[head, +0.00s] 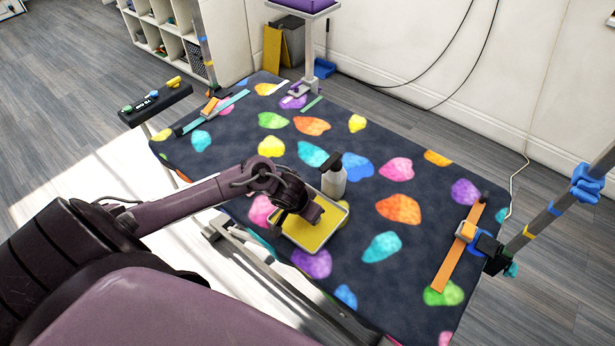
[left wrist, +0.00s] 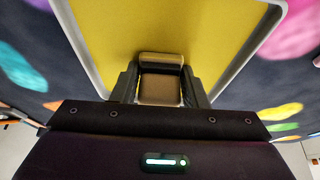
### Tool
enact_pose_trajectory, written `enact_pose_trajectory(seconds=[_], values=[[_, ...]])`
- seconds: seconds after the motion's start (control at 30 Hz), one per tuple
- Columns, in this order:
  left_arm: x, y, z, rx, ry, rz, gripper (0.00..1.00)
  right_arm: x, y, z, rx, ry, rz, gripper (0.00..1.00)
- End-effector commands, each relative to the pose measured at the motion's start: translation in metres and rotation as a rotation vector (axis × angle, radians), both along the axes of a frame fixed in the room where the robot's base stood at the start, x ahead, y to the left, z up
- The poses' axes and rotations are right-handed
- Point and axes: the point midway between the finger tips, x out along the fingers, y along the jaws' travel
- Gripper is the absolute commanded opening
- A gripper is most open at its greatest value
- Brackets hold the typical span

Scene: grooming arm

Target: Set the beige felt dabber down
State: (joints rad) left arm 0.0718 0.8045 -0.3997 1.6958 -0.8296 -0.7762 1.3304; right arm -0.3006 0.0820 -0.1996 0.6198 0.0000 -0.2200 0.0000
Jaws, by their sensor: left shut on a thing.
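My left gripper (head: 312,214) is over the near part of a shallow tray (head: 322,238) with a pale rim and a yellow inside. In the left wrist view, the gripper's two dark fingers (left wrist: 160,82) are shut on the beige felt dabber (left wrist: 160,90), one on each side of it. The yellow tray floor (left wrist: 160,25) fills the background there. I cannot tell whether the dabber touches the tray floor. In the head view the gripper hides the dabber. My right gripper is not in view.
The tray is on a dark table (head: 350,215) with bright coloured patches. A bottle with a black pump top (head: 334,180) stands right behind the tray. An orange strap (head: 455,262) lies at the right by a post. The table's middle right is clear.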

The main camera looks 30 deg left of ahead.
Motion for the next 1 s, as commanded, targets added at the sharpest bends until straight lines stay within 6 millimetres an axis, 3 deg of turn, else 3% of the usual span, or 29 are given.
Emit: enact_pose_trajectory(seconds=[0.27, 0.3, 0.43, 0.77, 1.0], values=[[-0.005, 0.000, -0.012, 0.000, 0.013, 0.000, 0.22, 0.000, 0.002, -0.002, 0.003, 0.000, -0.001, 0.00], [-0.005, -0.001, -0.013, 0.000, 0.015, 0.000, 0.45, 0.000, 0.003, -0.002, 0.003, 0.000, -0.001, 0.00], [-0.007, -0.001, -0.015, 0.000, 0.020, -0.002, 0.62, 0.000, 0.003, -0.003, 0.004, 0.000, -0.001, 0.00], [-0.008, -0.003, -0.010, -0.005, 0.021, -0.006, 0.62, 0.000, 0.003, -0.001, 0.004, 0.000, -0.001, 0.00], [-0.018, 0.000, 0.034, 0.000, 0.014, -0.005, 0.62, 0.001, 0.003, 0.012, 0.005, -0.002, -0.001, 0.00]])
